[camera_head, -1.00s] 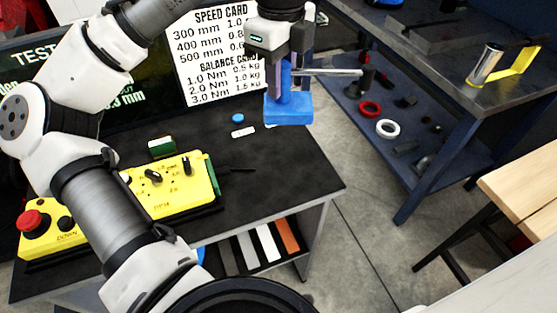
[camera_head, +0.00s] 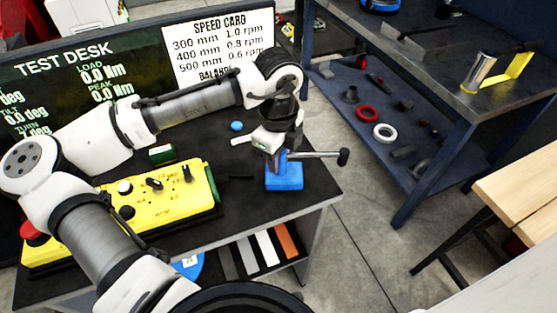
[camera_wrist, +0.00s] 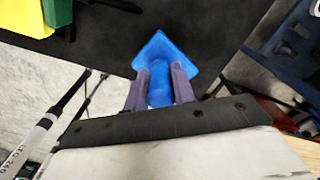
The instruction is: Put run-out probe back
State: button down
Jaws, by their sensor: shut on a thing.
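The run-out probe has a blue block base (camera_head: 284,180), a blue post and a grey rod (camera_head: 318,155) with a dark knob, pointing right. My gripper (camera_head: 279,160) is shut on the blue post, above the base. The probe is upright over the right part of the black desk top (camera_head: 240,213). I cannot tell whether its base touches the desk. In the wrist view, the blue post and base (camera_wrist: 168,55) show between my two purple-grey fingers, with the dark desk top behind; the rod is hidden there.
A yellow control box (camera_head: 165,195) with knobs stands left of the probe. A blue disc (camera_head: 237,126) and a small white piece (camera_head: 241,140) lie behind it. The desk's right edge is close by. A dark blue workbench (camera_head: 440,85) stands at the right, across open floor.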

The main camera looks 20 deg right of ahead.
jog(key=shift+f, duration=1)
jog(key=shift+f, duration=0.1)
jog(key=c, duration=1.2)
grip_release()
jog(key=shift+o, duration=0.2)
notch_tip(320, 180, up, 12)
jog(key=shift+r+b, duration=0.1)
jog(key=shift+b, duration=0.4)
